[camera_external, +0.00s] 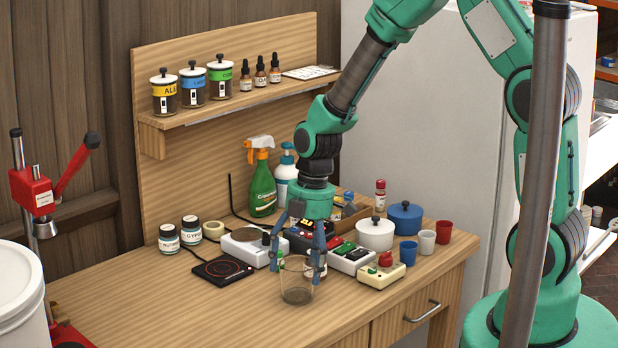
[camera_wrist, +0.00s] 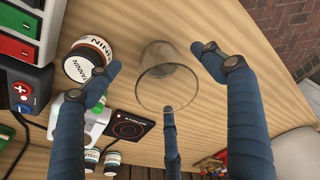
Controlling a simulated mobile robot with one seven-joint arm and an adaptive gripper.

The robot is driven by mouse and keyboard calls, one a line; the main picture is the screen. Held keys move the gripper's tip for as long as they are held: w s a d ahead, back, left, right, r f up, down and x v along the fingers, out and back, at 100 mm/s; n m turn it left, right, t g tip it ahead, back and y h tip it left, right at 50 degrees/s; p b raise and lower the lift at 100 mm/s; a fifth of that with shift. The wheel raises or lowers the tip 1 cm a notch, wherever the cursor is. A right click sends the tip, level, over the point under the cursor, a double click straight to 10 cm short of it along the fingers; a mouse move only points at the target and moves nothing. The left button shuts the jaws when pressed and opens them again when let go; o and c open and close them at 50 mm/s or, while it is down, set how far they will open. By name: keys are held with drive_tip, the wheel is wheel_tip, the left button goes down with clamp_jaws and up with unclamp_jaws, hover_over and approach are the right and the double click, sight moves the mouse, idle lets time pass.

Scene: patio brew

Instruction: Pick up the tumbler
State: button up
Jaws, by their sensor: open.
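The tumbler (camera_external: 297,294) is a clear, empty glass standing upright near the front edge of the wooden bench. In the wrist view the tumbler (camera_wrist: 168,82) shows its round rim facing the camera. My gripper (camera_external: 296,264) points down over the tumbler with its blue fingers spread. In the wrist view my gripper (camera_wrist: 158,78) is open, with fingers at the left, right and bottom of the rim. I cannot tell whether any finger touches the glass. Nothing is gripped.
A jar labelled TANNIN (camera_wrist: 88,64) stands close to the left finger. A black hot plate (camera_external: 222,270) lies to the left. A beige box with a red knob (camera_external: 382,274) and a blue cup (camera_external: 408,253) stand to the right. The bench's front left (camera_external: 190,318) is clear.

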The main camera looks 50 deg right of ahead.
sight(297, 284)
drive_tip(key=shift+f, duration=0.1)
drive_tip(key=shift+a+f+b, duration=0.2)
drive_tip(key=shift+f, duration=0.6)
drive_tip(key=shift+a+f+b, duration=0.2)
drive_tip(key=shift+f, duration=0.65)
drive_tip(key=shift+a+f+b, duration=0.2)
drive_tip(key=shift+f, duration=0.6)
drive_tip(key=c, duration=1.5)
